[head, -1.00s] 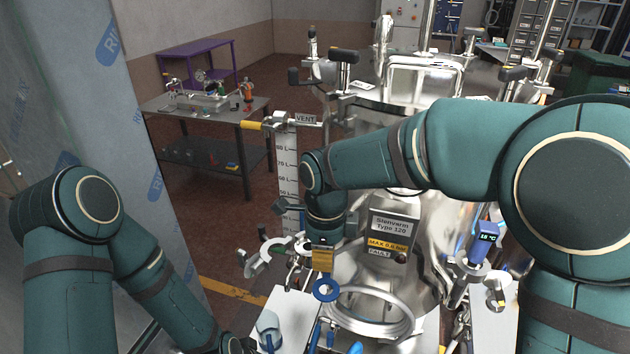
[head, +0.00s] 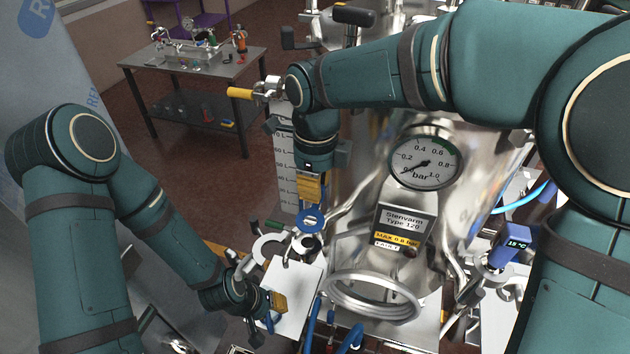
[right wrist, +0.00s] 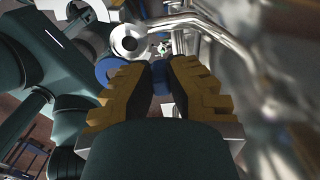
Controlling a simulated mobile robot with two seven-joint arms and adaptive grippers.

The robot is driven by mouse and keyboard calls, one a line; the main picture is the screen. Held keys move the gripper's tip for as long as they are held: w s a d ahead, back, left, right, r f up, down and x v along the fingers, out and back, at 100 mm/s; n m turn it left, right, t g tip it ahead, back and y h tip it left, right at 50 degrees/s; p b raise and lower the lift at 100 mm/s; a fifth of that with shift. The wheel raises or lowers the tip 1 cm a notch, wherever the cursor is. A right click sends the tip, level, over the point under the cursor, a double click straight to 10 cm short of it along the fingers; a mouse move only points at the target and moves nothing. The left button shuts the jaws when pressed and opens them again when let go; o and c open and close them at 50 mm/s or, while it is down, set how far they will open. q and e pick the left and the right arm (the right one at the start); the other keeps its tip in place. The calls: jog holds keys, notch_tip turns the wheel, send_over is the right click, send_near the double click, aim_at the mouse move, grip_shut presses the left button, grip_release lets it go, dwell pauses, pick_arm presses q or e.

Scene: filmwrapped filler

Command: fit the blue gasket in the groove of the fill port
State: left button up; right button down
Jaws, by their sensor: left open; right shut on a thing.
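My right gripper (head: 311,192) is shut on the blue gasket (head: 311,219), a flat ring hanging below its yellow fingers. In the right wrist view, the gasket (right wrist: 107,66) shows beside and between the fingertips (right wrist: 160,68). The groove is too small to make out. My left gripper (head: 274,306) is open, low over the white surface left of the port; a small blue thing shows beside it, not clearly identifiable.
The steel vessel carries a pressure gauge (head: 426,162) and a label plate (head: 402,222) above the port. A side table (head: 190,82) is at the back left.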

jog(key=shift+w, duration=0.15)
jog(key=shift+a, duration=0.15)
jog(key=shift+m, duration=0.3)
notch_tip(320, 180, down, 4)
jog(key=shift+f+b, duration=0.25)
jog(key=shift+b, duration=0.85)
jog(key=shift+p, duration=0.35)
jog(key=shift+f, duration=0.1)
dwell(0.3)
jog(key=shift+f+b, duration=0.35)
jog(key=shift+f, duration=0.25)
jog(key=shift+f, duration=0.15)
